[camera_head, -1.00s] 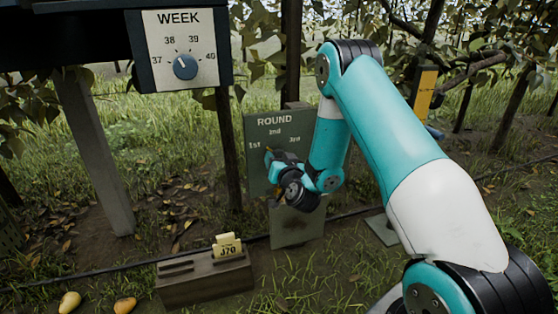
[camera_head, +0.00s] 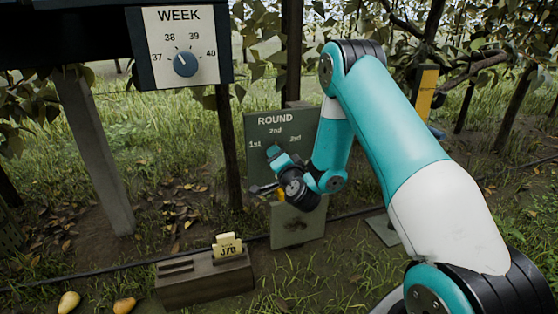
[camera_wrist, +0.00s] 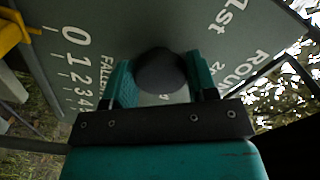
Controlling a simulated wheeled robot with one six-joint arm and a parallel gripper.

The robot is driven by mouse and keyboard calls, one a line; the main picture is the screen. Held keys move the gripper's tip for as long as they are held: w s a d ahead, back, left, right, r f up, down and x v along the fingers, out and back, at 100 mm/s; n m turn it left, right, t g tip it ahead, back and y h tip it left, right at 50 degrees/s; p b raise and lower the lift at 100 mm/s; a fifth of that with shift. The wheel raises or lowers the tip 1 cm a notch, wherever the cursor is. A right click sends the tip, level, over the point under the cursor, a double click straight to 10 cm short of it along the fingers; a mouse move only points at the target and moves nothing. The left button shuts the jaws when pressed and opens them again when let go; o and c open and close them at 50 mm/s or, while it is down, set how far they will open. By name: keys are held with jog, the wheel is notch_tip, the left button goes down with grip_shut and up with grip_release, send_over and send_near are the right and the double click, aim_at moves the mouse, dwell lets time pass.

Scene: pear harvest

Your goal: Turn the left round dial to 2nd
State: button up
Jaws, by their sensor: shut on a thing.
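The ROUND board (camera_head: 257,172) is a grey-green panel lettered 1st, 2nd and 3rd. It also shows in the wrist view (camera_wrist: 135,25), tilted. The round dial (camera_wrist: 160,70) is a dark knob on it, held between the two teal fingers of my gripper (camera_wrist: 160,83). In the head view, my gripper (camera_head: 274,153) is at the board, just below the 2nd label, and hides the dial. The dial's pointer is not visible, so I cannot tell its setting.
The WEEK dial (camera_head: 186,64) is on a separate panel at upper left. The board's FALLEN scale (camera_wrist: 80,72) has a yellow piece (camera_wrist: 12,34) beside it. A box (camera_head: 205,281) with a J70 tag (camera_head: 228,245) and two pears (camera_head: 69,302) are on the ground below.

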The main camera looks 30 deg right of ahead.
jog(key=shift+f+m, duration=0.1)
jog(key=shift+m, duration=0.2)
jog(key=o, duration=0.9)
